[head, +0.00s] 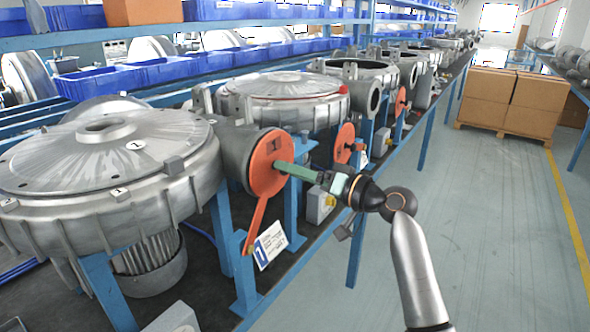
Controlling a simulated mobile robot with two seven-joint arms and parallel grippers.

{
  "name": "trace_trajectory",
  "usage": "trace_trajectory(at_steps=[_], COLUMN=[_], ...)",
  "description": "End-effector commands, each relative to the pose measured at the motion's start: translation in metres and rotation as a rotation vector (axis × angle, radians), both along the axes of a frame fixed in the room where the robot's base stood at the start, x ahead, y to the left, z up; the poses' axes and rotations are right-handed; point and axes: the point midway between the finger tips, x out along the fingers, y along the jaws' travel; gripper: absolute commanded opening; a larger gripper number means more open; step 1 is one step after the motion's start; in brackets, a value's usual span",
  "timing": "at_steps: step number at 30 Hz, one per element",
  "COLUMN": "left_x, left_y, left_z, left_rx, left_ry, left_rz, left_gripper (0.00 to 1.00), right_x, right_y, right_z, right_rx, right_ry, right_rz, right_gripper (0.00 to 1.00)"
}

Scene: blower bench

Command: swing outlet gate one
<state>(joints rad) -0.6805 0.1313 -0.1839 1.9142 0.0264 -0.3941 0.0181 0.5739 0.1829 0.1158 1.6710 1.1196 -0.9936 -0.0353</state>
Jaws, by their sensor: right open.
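My right gripper (280,167), with green fingers, comes in from the right at the disc's right edge, above the lever. The fingertips overlap the disc in the picture; I cannot tell whether they touch it. The gripper is open, with nothing seen between the fingers. My left gripper is not in view.
A white tag with a blue 1 (269,245) stands below the gate. A second orange gate (344,144) sits on the blower (283,95) behind. Blue bins (120,75) line the rack. The floor (460,235) at right is clear up to brown boxes (512,95).

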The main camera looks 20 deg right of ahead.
Motion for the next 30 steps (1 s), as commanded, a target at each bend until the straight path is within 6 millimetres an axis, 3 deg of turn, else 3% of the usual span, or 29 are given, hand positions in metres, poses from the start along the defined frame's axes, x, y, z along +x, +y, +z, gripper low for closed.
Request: trace_trajectory(at_steps=[7, 25, 30], left_x=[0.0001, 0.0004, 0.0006], left_y=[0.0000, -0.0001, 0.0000], left_z=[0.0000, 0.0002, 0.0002], left_rx=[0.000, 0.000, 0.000], left_ry=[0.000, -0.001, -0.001], left_rz=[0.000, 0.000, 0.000], left_gripper=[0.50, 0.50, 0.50], right_x=[0.0005, 0.0002, 0.0002], right_y=[0.0007, 0.0003, 0.0002], right_z=[-0.0003, -0.0004, -0.0005], right_rx=[0.000, 0.000, -0.001], right_ry=[0.000, 0.001, 0.001], right_rz=[0.000, 0.001, 0.000], right_gripper=[0.69, 0.01, 0.00])
